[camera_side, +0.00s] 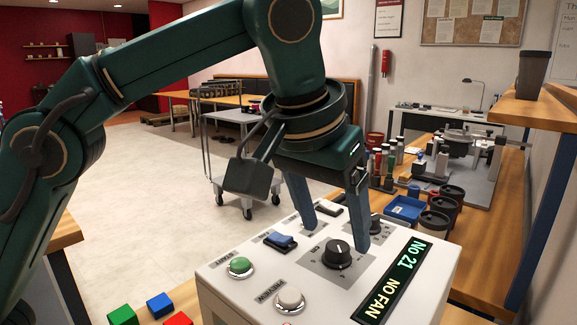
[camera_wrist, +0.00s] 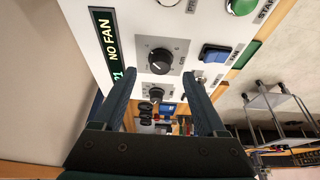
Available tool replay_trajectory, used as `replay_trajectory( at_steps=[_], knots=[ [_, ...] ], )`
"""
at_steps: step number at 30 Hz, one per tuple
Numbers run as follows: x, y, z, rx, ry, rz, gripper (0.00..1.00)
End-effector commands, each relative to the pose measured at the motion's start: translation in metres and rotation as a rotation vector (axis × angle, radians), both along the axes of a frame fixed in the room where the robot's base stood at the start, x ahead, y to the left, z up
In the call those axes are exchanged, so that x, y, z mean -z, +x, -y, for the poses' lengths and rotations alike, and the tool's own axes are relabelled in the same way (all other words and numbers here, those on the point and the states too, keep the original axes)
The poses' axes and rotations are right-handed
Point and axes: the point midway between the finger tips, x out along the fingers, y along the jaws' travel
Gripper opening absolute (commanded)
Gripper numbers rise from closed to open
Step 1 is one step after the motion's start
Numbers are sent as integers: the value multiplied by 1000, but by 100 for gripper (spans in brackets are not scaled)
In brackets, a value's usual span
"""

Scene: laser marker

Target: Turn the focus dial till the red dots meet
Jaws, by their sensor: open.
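A white control box (camera_side: 225,290) carries a black dial (camera_side: 337,254) on a grey plate; it also shows in the wrist view (camera_wrist: 160,60). A second black dial (camera_side: 375,224) sits farther back on the panel and shows between my fingers in the wrist view (camera_wrist: 155,95). Their labels are too small to read surely, so I cannot tell which is the focus dial. My gripper (camera_side: 336,240) is open and empty, fingers pointing down at the panel near both dials; I see no contact. A lit display (camera_side: 390,280) reads "No 21 NO FAN". I cannot make out red dots.
The panel also has a green START button (camera_side: 240,265), a white PREVIEW button (camera_side: 290,299) and a blue rocker switch (camera_side: 281,240). Green (camera_side: 122,315) and blue (camera_side: 160,304) blocks lie left of the box. Behind stand cups (camera_side: 434,225) and a blue tray (camera_side: 405,208).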

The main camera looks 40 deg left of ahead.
Motion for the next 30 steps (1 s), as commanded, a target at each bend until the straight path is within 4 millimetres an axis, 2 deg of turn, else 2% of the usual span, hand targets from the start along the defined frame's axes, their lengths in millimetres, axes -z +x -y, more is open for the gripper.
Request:
replay_trajectory(
  at_steps=[9,23,26,30],
  knots=[
    [-17,-7,0,1,0,1,74],
    [-20,-9,-1,0,2,0,74],
    [-22,-9,-7,3,16,9,74],
    [-27,-12,-30,19,68,39,74]
  ],
)
